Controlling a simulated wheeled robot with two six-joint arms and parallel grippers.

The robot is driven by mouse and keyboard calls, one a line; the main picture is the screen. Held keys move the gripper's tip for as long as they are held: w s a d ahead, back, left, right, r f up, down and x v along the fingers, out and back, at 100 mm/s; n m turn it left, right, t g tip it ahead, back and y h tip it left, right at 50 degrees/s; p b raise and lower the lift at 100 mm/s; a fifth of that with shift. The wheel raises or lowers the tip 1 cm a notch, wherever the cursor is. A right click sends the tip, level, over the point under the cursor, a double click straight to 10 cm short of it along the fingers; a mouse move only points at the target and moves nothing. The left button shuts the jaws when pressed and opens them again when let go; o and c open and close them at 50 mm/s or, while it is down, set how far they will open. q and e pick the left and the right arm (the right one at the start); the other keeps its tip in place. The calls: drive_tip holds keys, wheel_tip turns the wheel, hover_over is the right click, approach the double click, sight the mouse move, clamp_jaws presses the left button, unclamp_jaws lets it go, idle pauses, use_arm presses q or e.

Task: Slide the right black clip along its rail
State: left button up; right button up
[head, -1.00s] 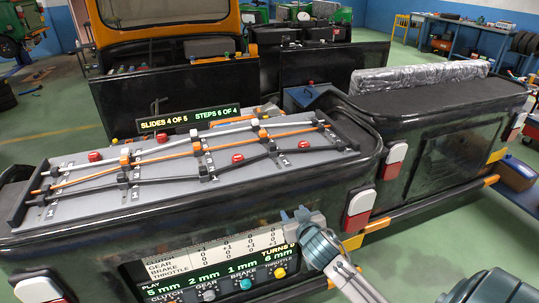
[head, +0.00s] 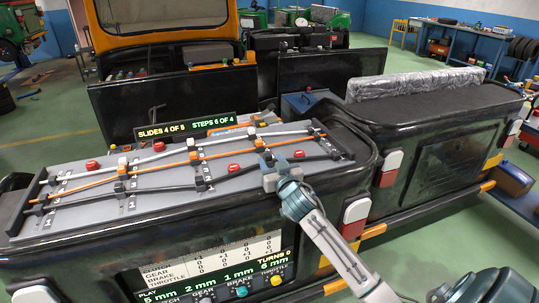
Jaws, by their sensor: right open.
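The grey panel (head: 100,214) on the black body carries several bent rails, white, orange and black. The black rail (head: 165,189) runs nearest me. Black clips sit along it, one near the middle (head: 200,184) and another toward the right (head: 335,152). My right gripper (head: 266,166) is open over the near edge of the panel, at the bend of the black rail right of the middle. Its fingertips are beside or around a dark piece there. The gripper partly hides this spot, and I cannot tell whether it touches. My left gripper is not in view.
Red knobs (head: 233,168) stand between the rails. A sign (head: 185,127) reads "SLIDES 4 OF 5 STEPS 6 OF 4". A lit panel (head: 215,275) with coloured knobs is on the near side. A silver-wrapped block (head: 415,81) lies on the black body at right.

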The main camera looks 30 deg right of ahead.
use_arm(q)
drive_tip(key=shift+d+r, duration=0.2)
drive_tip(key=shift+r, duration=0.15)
use_arm(e)
drive_tip(key=shift+x, duration=1.15)
